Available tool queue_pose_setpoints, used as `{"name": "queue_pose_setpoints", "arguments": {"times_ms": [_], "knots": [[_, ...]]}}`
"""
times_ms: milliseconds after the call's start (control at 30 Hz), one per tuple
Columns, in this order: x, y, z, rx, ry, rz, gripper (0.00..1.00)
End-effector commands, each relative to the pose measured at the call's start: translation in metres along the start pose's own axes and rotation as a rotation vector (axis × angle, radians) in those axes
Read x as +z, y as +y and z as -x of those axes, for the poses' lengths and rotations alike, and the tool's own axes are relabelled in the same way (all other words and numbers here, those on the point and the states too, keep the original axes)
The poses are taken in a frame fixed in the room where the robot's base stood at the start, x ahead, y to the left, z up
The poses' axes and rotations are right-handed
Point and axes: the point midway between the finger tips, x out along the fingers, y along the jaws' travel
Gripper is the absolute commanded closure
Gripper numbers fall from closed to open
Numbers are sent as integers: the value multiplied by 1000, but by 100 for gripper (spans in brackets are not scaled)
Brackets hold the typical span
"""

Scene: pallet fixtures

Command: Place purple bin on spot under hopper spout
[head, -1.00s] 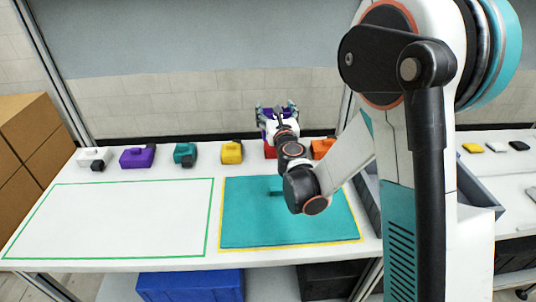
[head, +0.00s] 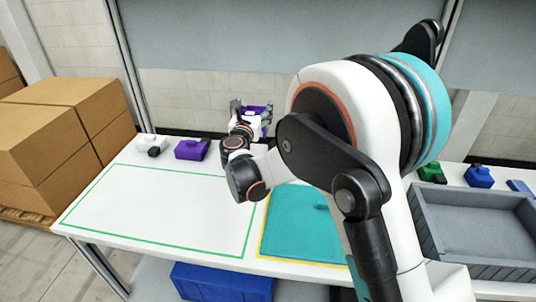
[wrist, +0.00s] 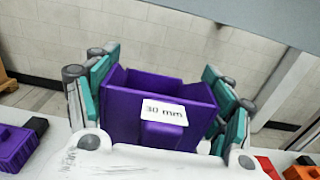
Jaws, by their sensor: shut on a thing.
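The purple bin (wrist: 125,107) is an open-topped box with a "30 mm" label on its near face, seen close up in the wrist view. My gripper (wrist: 165,95) is shut on it, with teal finger pads on its left and right sides. In the head view my gripper (head: 250,106) holds the purple bin (head: 257,113) up near the back edge of the table. My wrist hides part of the bin there. I cannot make out a hopper spout or a spot under one in either view.
A green-outlined area (head: 160,208) is empty. A teal mat (head: 300,228) is partly hidden by my arm. A grey tray (head: 480,222) stands right; cartons (head: 60,130) stand left.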

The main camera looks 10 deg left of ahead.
Motion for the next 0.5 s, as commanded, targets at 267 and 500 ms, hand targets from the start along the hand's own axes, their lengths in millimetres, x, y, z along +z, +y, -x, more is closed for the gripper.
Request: {"name": "queue_pose_setpoints", "arguments": {"times_ms": [267,500], "knots": [[-73,0,0,0,0,0,53],[-108,0,0,0,0,0,53]]}}
